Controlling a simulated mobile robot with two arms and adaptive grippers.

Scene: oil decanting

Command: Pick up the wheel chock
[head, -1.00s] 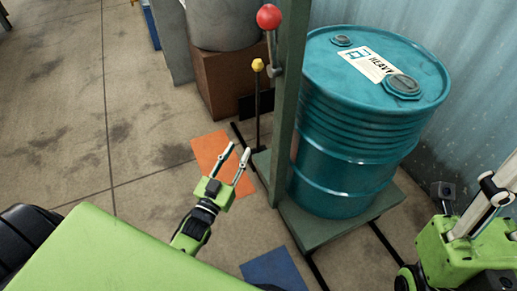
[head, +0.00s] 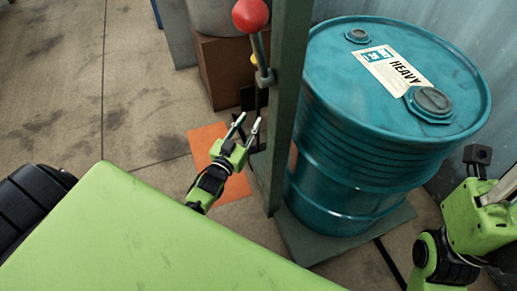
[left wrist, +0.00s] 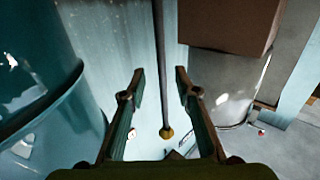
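I cannot make out a wheel chock for certain in either view. A dark shape (head: 247,98) by the brown block is too unclear to name. My left gripper (head: 249,126) is open and empty, over the orange floor patch and just left of the green post. In the left wrist view its two fingers (left wrist: 159,82) are spread, with a thin dark rod (left wrist: 164,75) ending in a yellow knob (left wrist: 167,133) seen between them. I cannot tell whether they touch it. Part of my right gripper (head: 500,188) shows at the right edge, cut off by the frame.
A teal drum (head: 345,165) marked HEAVY stands on a green base (head: 310,247) beside the green post (head: 285,110). A lever with a red knob (head: 250,15) is on the post. The brown block (head: 222,70) is behind. Orange patch (head: 233,188) lies on the floor; floor at left is clear.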

